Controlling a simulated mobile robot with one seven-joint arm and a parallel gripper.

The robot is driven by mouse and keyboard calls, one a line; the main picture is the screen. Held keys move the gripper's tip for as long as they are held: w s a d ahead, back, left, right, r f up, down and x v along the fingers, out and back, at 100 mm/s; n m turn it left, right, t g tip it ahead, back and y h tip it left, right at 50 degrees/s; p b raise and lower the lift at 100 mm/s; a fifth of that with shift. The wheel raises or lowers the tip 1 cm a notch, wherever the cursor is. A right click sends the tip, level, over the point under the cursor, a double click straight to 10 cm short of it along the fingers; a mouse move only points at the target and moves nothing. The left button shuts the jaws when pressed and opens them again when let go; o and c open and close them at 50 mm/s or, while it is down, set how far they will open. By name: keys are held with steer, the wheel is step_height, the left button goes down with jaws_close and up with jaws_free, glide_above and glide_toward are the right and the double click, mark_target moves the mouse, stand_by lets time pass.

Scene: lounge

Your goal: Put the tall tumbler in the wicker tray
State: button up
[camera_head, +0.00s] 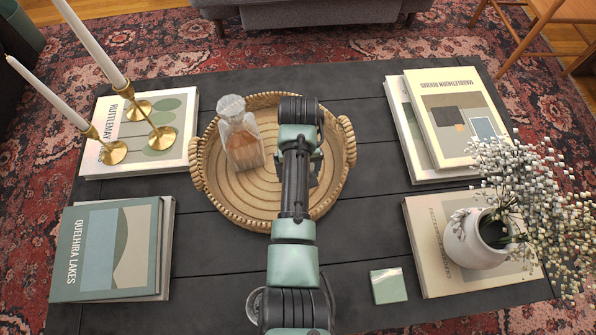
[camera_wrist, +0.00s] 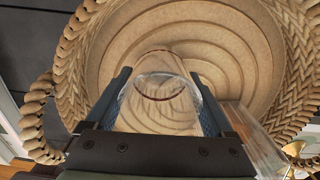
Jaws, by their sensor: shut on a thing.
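The tall tumbler (camera_wrist: 160,105) is clear glass, held between the two fingers of my gripper (camera_wrist: 160,78) in the wrist view. The round wicker tray (camera_head: 210,185) lies mid-table with a braided rim and two looped handles; its ringed floor (camera_wrist: 225,60) fills much of the wrist view behind the tumbler. My gripper is over the right part of the tray. In the head view my arm hides the tumbler and most of the gripper. I cannot tell whether the tumbler's base touches the tray floor.
A stoppered glass decanter (camera_head: 242,150) with amber liquid stands in the tray, left of my gripper. Another glass (camera_head: 253,304) is partly hidden by my arm near the front. Candlesticks (camera_head: 160,138), books (camera_head: 110,250), a flower vase (camera_head: 472,240) and a green coaster (camera_head: 388,286) surround the tray.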

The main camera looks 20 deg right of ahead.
steer(key=o, duration=1.4)
steer(key=shift+f, duration=0.2)
step_height(320, 180, up, 12)
steer(key=p, duration=0.5)
steer(key=shift+r, duration=0.2)
steer(key=shift+w, duration=0.1)
